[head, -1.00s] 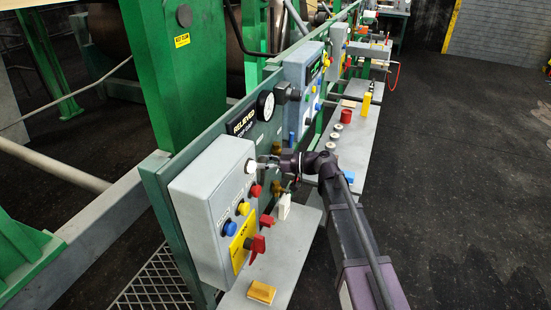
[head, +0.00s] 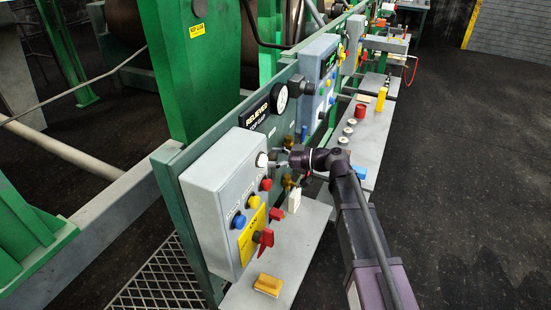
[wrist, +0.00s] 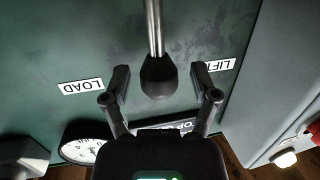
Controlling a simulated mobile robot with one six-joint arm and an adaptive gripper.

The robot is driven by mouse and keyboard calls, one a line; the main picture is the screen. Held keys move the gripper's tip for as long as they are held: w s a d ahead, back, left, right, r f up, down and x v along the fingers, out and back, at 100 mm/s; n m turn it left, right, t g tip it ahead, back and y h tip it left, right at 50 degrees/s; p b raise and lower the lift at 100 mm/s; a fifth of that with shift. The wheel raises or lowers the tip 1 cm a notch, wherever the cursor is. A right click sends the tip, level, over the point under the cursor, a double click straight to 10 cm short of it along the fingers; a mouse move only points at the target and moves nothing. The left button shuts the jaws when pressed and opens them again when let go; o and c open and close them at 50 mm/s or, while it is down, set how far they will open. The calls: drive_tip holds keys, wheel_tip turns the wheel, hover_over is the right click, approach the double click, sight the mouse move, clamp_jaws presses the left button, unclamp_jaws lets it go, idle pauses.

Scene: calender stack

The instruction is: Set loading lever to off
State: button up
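The lever, a metal rod with a black knob (wrist: 158,77), hangs from the dark green panel in the wrist view. It stands between an upside-down LOAD label (wrist: 80,87) on the left and a LIFT label (wrist: 220,64) on the right. My gripper (wrist: 160,74) is open, with one finger on each side of the knob and visible gaps on both sides. In the head view my gripper (head: 281,159) is at the green panel, just right of the grey control box. The lever cannot be made out there. No OFF label is readable.
The grey control box (head: 212,184) with coloured buttons and a red switch (head: 264,240) is close to my gripper. A ledge with a wooden block (head: 268,285) runs below. Open floor is at right.

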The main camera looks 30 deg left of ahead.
idle(0.4)
drive_tip(key=shift+w, duration=0.1)
drive_tip(key=shift+d+f, duration=0.1)
drive_tip(key=shift+d, duration=0.15)
drive_tip(key=d+f+m+t+h, duration=0.1)
drive_tip(key=d+f+m+h, duration=0.35)
drive_tip(key=d, duration=0.75)
drive_tip(key=d+f+m+t+h, duration=0.25)
drive_tip(key=d+f+m, duration=0.25)
drive_tip(key=d, duration=0.8)
drive_tip(key=d+f+m+t+h, duration=0.1)
drive_tip(key=d+f+m+h, duration=0.35)
drive_tip(key=d, duration=0.75)
drive_tip(key=s+d+f+m+h, duration=0.1)
drive_tip(key=s+d+m+h, duration=0.1)
drive_tip(key=d, duration=0.5)
drive_tip(key=s+d+m+h, duration=0.2)
drive_tip(key=s+d+m, duration=0.1)
drive_tip(key=d, duration=0.4)
drive_tip(key=shift+d+f+m, duration=0.35)
drive_tip(key=shift+f+m, duration=0.05)
drive_tip(key=shift+m, duration=0.5)
drive_tip(key=shift+a+g+h, duration=0.1)
drive_tip(key=shift+g+h, duration=0.15)
